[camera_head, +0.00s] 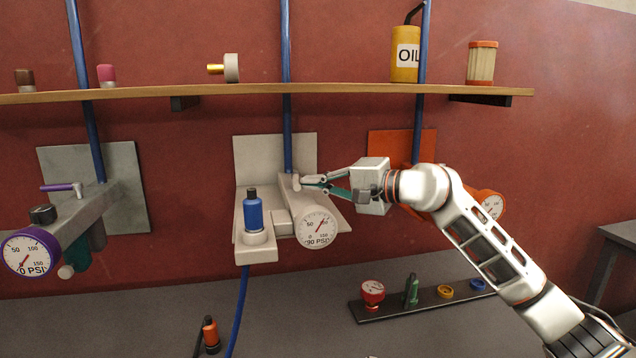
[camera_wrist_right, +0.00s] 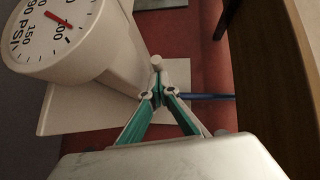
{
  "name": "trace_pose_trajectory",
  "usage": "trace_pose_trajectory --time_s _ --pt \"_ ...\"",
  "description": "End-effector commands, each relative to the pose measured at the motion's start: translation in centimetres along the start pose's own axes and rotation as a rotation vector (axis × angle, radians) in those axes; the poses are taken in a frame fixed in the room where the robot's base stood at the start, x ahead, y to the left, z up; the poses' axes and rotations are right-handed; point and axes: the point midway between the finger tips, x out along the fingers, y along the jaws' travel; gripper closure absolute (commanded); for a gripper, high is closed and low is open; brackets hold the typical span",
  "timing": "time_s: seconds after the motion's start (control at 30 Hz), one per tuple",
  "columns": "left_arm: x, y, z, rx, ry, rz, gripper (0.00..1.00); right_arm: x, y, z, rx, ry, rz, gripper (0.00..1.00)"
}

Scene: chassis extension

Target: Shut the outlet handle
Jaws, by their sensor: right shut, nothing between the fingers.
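The white pressure unit (camera_head: 270,222) in the middle of the wall carries a white gauge (camera_head: 318,227), which also shows in the wrist view (camera_wrist_right: 52,35). A small pale handle (camera_head: 296,182) is on its top near the blue pipe; what looks like its end shows in the wrist view (camera_wrist_right: 156,61). My right gripper (camera_head: 306,182) reaches in from the right with its fingertips at this handle. In the wrist view its teal fingers (camera_wrist_right: 158,84) meet just below the handle end. They are shut and empty; whether they touch the handle is unclear. My left gripper is out of view.
A wooden shelf (camera_head: 270,92) runs above. A grey unit with a purple lever (camera_head: 62,187) is at left. An orange unit (camera_head: 391,146) is partly hidden behind my right arm. A blue bottle (camera_head: 252,212) stands on the white unit. A black tray (camera_head: 425,301) lies below right.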

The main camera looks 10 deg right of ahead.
Motion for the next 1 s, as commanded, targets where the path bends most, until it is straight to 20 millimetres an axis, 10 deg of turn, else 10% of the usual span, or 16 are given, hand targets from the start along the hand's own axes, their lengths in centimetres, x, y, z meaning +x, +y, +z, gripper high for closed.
trace_pose_trajectory --time_s 1.0 --pt "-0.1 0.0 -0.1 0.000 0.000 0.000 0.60 2.6 -0.8 3.1 -0.001 -0.001 0.000 1.00"
